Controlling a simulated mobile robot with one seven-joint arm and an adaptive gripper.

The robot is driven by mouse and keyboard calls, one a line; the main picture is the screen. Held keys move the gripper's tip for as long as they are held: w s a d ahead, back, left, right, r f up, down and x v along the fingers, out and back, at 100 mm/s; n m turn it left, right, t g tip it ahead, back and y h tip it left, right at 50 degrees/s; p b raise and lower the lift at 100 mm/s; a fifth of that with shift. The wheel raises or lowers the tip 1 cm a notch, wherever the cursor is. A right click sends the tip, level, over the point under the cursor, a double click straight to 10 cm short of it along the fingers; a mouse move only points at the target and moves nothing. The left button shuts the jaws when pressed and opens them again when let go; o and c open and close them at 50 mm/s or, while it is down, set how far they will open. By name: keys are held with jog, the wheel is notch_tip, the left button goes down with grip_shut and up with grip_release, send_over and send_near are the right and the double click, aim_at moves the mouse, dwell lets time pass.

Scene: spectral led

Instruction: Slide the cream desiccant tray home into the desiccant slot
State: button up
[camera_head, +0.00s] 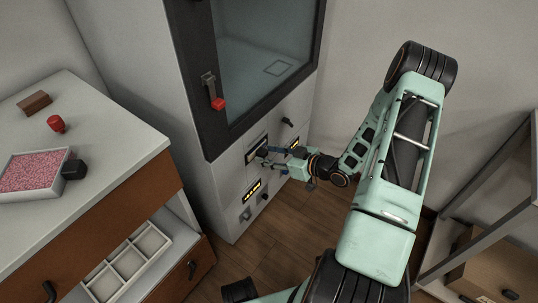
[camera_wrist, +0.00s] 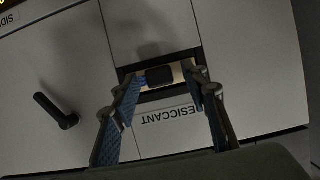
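In the wrist view the cream desiccant tray (camera_wrist: 181,71) shows as a narrow cream front with a black handle (camera_wrist: 159,75). It lies in the dark opening of the desiccant slot (camera_wrist: 125,74), above an upside-down DESICCANT label. How deep it sits is hard to tell. My gripper (camera_wrist: 164,79) has its blue-padded fingers apart, one on each side of the handle, with a gap visible at the right. In the head view my gripper (camera_head: 264,156) is at the cabinet's lower front, and its fingers partly cover the slot.
A shallow tray of pink beads (camera_head: 33,171) with a black handle rests on the left counter, near a red knob-like object (camera_head: 56,123) and a brown block (camera_head: 34,103). An open drawer (camera_head: 127,262) sits below. A black handle (camera_wrist: 55,110) projects from the panel beside my gripper.

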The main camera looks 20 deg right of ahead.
jog(key=v, duration=1.2)
dwell(0.3)
